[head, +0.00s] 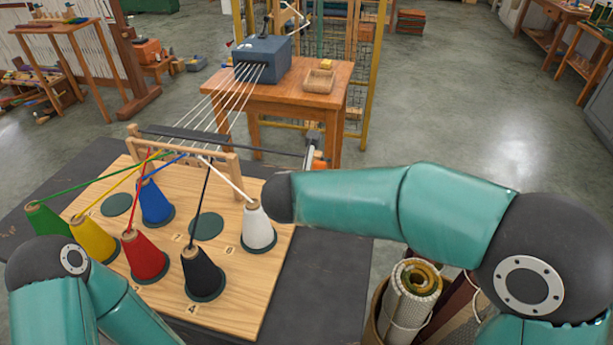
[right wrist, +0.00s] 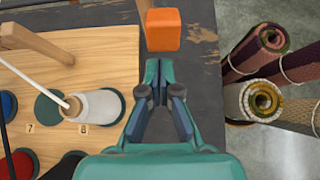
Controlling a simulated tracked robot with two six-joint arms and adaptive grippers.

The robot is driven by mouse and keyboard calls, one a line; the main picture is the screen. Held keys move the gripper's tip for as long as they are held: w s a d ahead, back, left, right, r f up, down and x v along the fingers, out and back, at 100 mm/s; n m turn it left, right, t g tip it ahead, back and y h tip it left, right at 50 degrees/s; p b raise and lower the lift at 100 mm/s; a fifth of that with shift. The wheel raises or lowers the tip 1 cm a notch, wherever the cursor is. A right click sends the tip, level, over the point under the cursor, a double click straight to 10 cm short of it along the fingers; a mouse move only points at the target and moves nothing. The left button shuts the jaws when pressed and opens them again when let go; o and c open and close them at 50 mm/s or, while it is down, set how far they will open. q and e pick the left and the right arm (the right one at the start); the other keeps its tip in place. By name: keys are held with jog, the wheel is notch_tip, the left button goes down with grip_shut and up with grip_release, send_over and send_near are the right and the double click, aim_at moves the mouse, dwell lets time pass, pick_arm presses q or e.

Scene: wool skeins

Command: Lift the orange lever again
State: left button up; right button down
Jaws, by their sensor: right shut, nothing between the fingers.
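The orange lever shows in the right wrist view as an orange block (right wrist: 162,30), just beyond my right gripper (right wrist: 158,66). The gripper's two dark fingers converge at the tips, shut and empty; a narrow gap shows between them and the block, but I cannot tell their height difference. In the head view only a small part of the orange lever (head: 318,161) shows above my right forearm, at the right end of the dark bar (head: 235,142). My right gripper is hidden there behind the arm. My left arm is at lower left, its gripper out of view.
A wooden board (head: 240,290) carries green, yellow, red, blue, black and white (head: 258,228) cones, with yarns rising to a wooden frame (head: 190,146). Two green discs (head: 206,226) are bare. A blue-grey box (head: 262,60) stands on a table behind. Rolled rugs (head: 412,290) stand at right.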

pick_arm(q)
jog(key=shift+f, duration=0.15)
pick_arm(e)
jog(key=shift+w+d+f, duration=0.1)
jog(key=shift+w+f, duration=0.05)
jog(key=shift+f, duration=0.05)
pick_arm(q)
jog(key=shift+r+p, duration=0.6)
jog(key=shift+p, duration=0.05)
pick_arm(e)
jog(key=shift+r, duration=0.8)
pick_arm(q)
jog(key=r+p, duration=0.1)
jog(key=s+r+p, duration=0.1)
jog(key=r+p, duration=0.3)
jog(key=shift+s+r, duration=0.1)
jog(key=shift+s, duration=0.25)
pick_arm(e)
jog(key=w+r+v, duration=0.1)
jog(key=v, duration=0.8)
jog(key=shift+s+d+r, duration=0.15)
jog(key=shift+s+r, duration=0.05)
jog(key=shift+r, duration=0.25)
